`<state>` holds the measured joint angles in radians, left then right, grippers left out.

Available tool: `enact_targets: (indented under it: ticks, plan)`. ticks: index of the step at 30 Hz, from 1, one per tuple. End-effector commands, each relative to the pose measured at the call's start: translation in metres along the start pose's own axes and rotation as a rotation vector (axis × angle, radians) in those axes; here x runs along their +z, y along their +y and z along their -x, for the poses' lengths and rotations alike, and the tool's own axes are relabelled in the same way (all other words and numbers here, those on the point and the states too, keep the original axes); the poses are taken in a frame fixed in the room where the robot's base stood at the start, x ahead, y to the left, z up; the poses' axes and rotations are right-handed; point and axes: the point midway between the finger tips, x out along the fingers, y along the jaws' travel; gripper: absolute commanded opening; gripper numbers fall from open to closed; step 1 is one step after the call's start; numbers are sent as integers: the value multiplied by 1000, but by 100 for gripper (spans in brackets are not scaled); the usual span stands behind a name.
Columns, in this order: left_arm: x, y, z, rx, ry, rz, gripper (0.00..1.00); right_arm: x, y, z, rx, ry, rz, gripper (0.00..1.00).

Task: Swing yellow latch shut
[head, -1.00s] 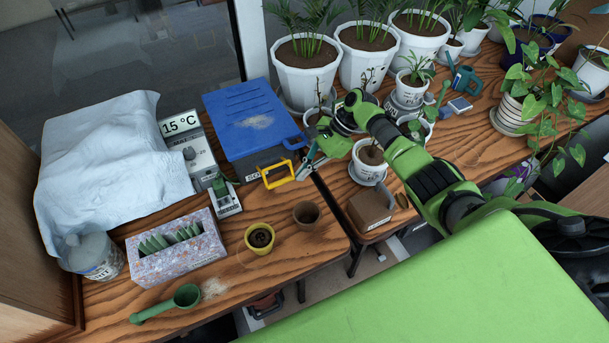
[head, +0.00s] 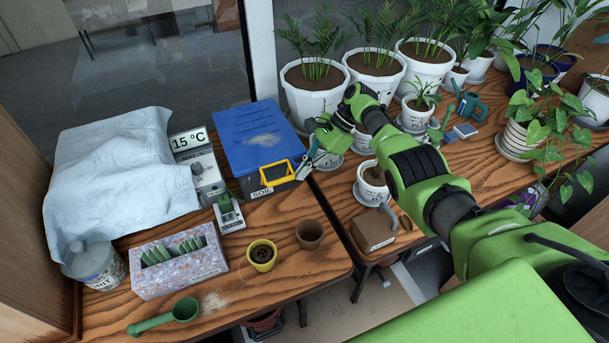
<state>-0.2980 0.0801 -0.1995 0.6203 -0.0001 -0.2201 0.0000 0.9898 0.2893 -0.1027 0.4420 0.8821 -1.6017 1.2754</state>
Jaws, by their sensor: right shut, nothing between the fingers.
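The yellow latch (head: 262,176) is a rectangular loop at the front of the soil bin (head: 251,183), a dark box with a SOIL label. It stands up against the front edge of the blue lid (head: 262,138), which lies over the bin. Whether it is hooked over the lid's edge I cannot tell. My right gripper (head: 305,169) is shut and empty, with its fingertips close beside the latch's right side; contact is unclear. My left gripper is not in view.
A scale-like device with a 15 °C display (head: 189,140) and a small green-and-white tool (head: 228,212) stand left of the bin. A yellow pot (head: 262,263) and a brown pot (head: 309,234) stand in front. Potted palms (head: 315,100) stand behind.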

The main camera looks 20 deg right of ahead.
Motion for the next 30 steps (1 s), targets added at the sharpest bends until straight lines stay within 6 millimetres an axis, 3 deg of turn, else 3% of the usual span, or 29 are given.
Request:
enact_targets:
  ticks: [23,30]
  plan:
    - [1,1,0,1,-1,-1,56,2,-3,3,-1,0,0,0]
    - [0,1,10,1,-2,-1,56,8,-4,10,-1,0,0,0]
